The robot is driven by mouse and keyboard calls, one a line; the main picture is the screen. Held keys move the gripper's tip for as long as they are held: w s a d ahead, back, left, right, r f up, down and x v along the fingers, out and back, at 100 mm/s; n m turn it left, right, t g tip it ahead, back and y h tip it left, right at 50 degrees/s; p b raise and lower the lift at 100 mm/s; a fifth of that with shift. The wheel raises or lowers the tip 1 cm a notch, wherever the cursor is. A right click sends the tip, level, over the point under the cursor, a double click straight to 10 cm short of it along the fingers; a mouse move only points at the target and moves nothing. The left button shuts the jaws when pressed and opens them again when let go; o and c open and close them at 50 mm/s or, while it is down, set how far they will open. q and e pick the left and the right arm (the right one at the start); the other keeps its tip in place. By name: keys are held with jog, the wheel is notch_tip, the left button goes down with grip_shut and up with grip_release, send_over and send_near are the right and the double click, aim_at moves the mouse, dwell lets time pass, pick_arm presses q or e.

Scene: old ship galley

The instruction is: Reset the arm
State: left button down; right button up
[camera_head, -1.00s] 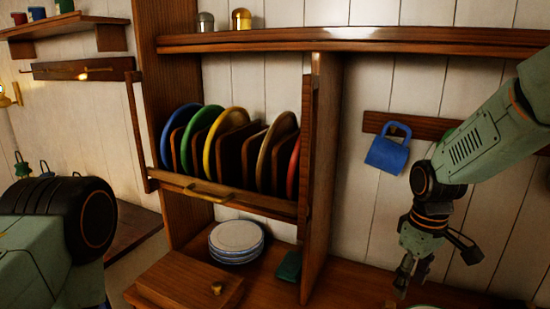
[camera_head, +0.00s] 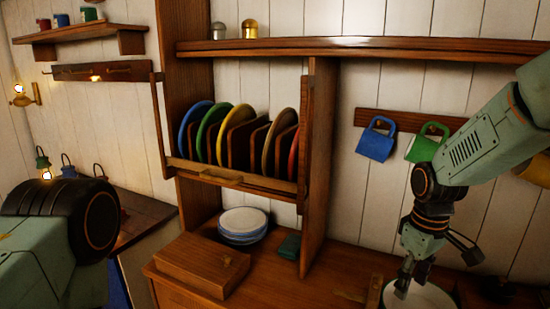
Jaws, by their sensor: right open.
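My right arm comes in from the right, and its right gripper (camera_head: 428,274) hangs fingers down, open and empty. It is above or in front of a white round dish (camera_head: 430,297) at the bottom edge; I cannot tell whether they touch. My left arm (camera_head: 60,240) shows at the lower left, but its gripper is out of view.
A rack holds upright plates: blue (camera_head: 190,128), green (camera_head: 208,125), yellow (camera_head: 228,128) and others. Below are stacked white plates (camera_head: 243,220) and a wooden box (camera_head: 202,263). A blue mug (camera_head: 376,143) and green mug (camera_head: 424,147) hang near my right arm.

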jog(key=s+a+f+m, duration=0.2)
jog(key=s+f, duration=0.5)
jog(key=f, duration=0.3)
jog(key=s+a+f+m, duration=0.1)
jog(key=s+a+f, duration=0.1)
jog(key=s+f, duration=0.65)
jog(key=s+f+m, duration=0.2)
jog(key=s+f, duration=0.1)
jog(key=s, duration=0.6)
jog(key=s+f+m, duration=0.1)
jog(key=s+f, duration=0.2)
jog(key=s, duration=0.7)
notch_tip(320, 180, down, 19)
jog(key=w+b, duration=0.1)
jog(key=b, duration=1.8)
jog(key=shift+w+a+f+b, duration=0.2)
jog(key=shift+a+b, duration=0.1)
jog(key=shift+b, duration=0.1)
jog(key=shift+r, duration=0.1)
